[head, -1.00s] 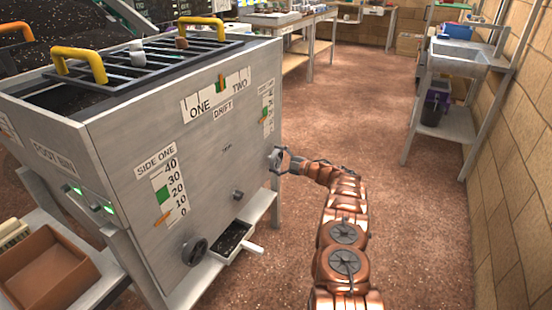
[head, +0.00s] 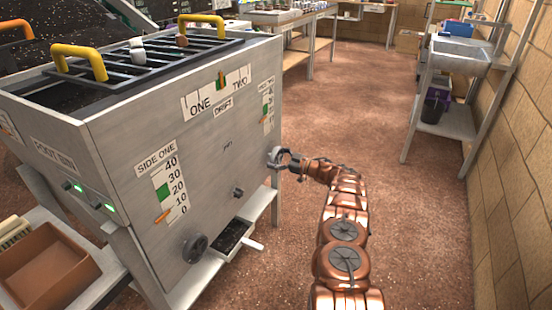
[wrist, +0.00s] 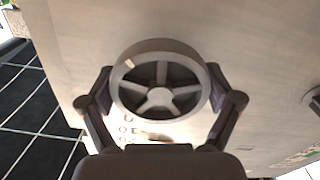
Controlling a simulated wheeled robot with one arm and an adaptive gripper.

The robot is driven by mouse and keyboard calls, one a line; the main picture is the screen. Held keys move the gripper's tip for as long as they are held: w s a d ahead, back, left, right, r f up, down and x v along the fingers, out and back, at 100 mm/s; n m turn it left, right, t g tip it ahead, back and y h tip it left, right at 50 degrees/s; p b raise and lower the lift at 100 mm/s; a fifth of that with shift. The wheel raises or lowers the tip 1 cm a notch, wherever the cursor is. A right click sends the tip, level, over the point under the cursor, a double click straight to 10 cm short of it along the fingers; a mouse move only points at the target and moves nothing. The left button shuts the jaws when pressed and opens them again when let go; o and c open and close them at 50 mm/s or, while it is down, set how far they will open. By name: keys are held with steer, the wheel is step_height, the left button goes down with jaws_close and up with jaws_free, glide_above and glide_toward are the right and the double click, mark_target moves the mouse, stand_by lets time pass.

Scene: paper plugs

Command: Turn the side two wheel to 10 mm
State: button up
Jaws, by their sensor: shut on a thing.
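The side two wheel (head: 273,157) is on the right part of the grey machine's front panel. In the wrist view this spoked grey wheel (wrist: 160,48) sits between the two fingers of my gripper (wrist: 160,100), which is shut on its rim from both sides. In the head view my gripper (head: 286,160) reaches the wheel from the right. The side two scale (head: 267,104) is above the wheel, with a green band and a small orange mark; its numbers are too small to read. Part of the scale lettering shows blurred below the wheel in the wrist view.
The side one scale (head: 170,190) has an orange pointer low down. A dark side one wheel (head: 195,248), a small knob (head: 238,193) and a tray (head: 234,238) with a white handle are lower left of my gripper. Open floor (head: 400,230) lies to the right.

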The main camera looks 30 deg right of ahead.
steer(key=shift+m, duration=0.4)
steer(key=o, duration=0.9)
steer(key=shift+c, duration=0.2)
steer(key=shift+s, duration=0.1)
steer(key=v, duration=1.2)
